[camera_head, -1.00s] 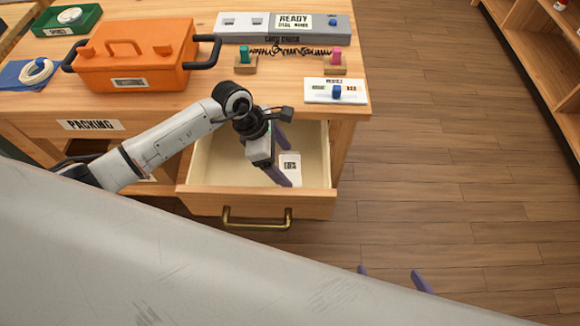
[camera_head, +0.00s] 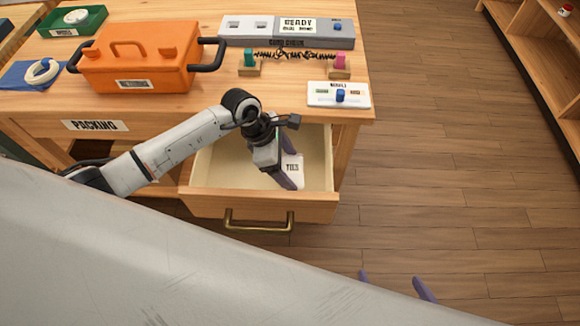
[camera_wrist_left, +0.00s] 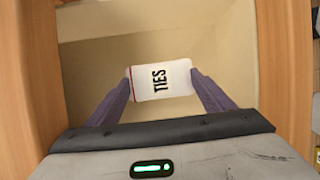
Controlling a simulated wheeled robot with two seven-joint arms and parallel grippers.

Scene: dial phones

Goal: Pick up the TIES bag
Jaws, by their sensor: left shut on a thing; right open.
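The TIES bag (camera_head: 293,168) is a small white packet with black lettering, inside the open drawer (camera_head: 225,165). It also shows in the left wrist view (camera_wrist_left: 161,80), with a red edge on its left side. My left gripper (camera_head: 290,167) reaches down into the drawer and is shut on the bag, one purple finger at each side of it. I cannot tell whether the bag still touches the drawer floor. My right gripper (camera_head: 394,284) shows only as two purple fingertips, apart and empty, at the lower edge of the head view.
The drawer's front with its brass handle (camera_head: 258,222) and its side walls surround my left gripper. On the tabletop above are an orange case (camera_head: 135,58), a grey panel (camera_head: 285,30) and a white card with a blue knob (camera_head: 339,95). The wooden floor at right is clear.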

